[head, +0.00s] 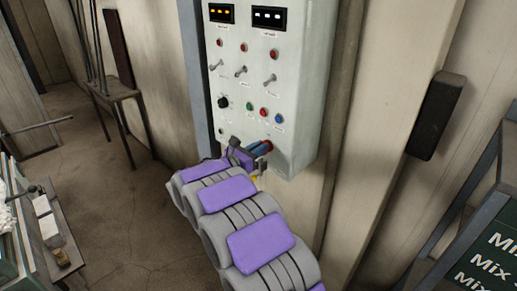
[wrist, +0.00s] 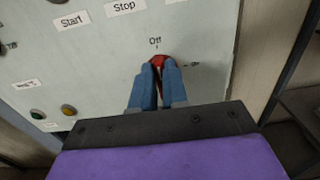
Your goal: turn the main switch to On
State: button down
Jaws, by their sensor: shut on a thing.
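The main switch (wrist: 158,60) is a red knob at the lower part of the control panel, under an "Off" label in the wrist view. A second label, too small to read, sits to its right. My gripper (wrist: 157,72) has its two blue fingers shut on the red knob, one on each side. The knob's top shows above the fingertips, and a red strip shows between them. In the head view my gripper (head: 262,148) reaches the panel's lower right, and its fingers hide most of the switch.
The pale control panel (head: 305,100) carries two displays, toggle switches, a black dial (head: 223,102) and coloured buttons. "Start" and "Stop" labels show in the wrist view. A black box (head: 436,115) is on the wall to the right. A workbench (head: 45,235) stands at the left.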

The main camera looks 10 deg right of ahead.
jog(key=shift+m+b, duration=0.35)
jog(key=shift+m, duration=0.05)
jog(key=m+b, duration=0.5)
jog(key=b, duration=0.1)
jog(key=f+m+b, duration=0.1)
jog(key=m+b, duration=0.5)
jog(key=b, duration=0.1)
jog(key=s+m+b, duration=0.1)
jog(key=m+b, duration=0.5)
jog(key=b, duration=0.1)
jog(key=shift+d+f, duration=0.35)
jog(key=shift+f, duration=0.05)
jog(key=c, duration=1.2)
grip_release()
jog(key=shift+o, duration=0.3)
jog(key=shift+r, duration=0.1)
jog(key=shift+a, duration=0.15)
